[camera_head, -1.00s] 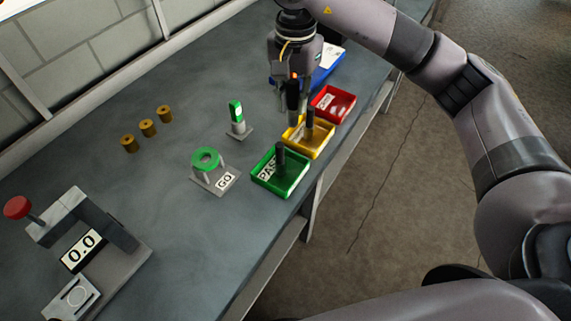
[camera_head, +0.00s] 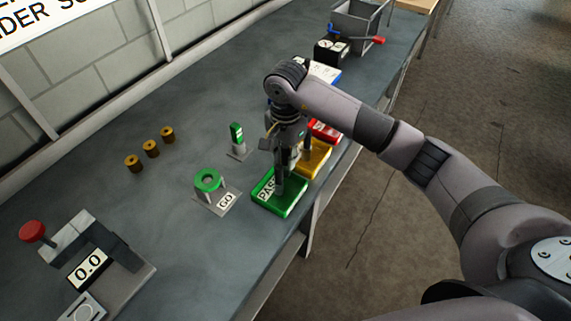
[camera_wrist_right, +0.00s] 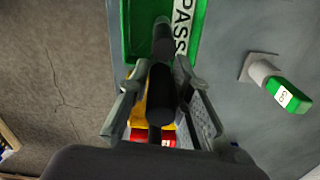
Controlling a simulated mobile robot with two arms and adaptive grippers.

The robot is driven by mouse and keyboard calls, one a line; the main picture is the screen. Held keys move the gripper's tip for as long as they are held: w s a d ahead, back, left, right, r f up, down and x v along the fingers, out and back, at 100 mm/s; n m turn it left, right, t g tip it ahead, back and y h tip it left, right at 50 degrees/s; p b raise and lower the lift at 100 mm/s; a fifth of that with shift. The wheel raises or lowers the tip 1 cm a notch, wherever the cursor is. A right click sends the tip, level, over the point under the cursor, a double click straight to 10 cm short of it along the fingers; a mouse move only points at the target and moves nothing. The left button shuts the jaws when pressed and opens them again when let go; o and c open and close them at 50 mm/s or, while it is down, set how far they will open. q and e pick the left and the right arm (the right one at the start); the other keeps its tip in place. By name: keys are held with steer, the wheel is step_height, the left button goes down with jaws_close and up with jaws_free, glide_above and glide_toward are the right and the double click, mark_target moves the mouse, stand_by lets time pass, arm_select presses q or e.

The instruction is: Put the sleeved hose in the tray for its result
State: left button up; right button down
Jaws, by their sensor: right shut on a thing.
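My right gripper (camera_head: 288,164) is shut on a dark sleeved hose (camera_wrist_right: 162,96), seen nearly end-on between the fingers in the wrist view. In the head view it hangs low by the green tray (camera_head: 290,208), marked PASS, which also shows in the wrist view (camera_wrist_right: 126,25). The yellow tray (camera_head: 316,165) and red tray (camera_head: 326,131) lie behind, partly hidden by the gripper. Whether the held hose touches a tray cannot be told. My left gripper is not in view.
A green ring gauge (camera_head: 208,181) marked GO and a green-topped plug gauge (camera_head: 237,137) stand left of the trays. Several brass pieces (camera_head: 151,149) lie farther left. A press with a red knob (camera_head: 32,231) and 0.0 display is front left.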

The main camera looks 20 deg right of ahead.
mark_target(285, 169)
step_height(285, 169, down, 4)
steer(key=shift+r+p, duration=0.15)
steer(key=shift+p, duration=0.45)
steer(key=shift+f, duration=0.35)
steer(key=shift+f, duration=0.1)
steer(key=shift+f, duration=0.15)
steer(key=c, duration=1.4)
jaws_free()
steer(key=shift+c, duration=0.2)
steer(key=shift+r, duration=0.2)
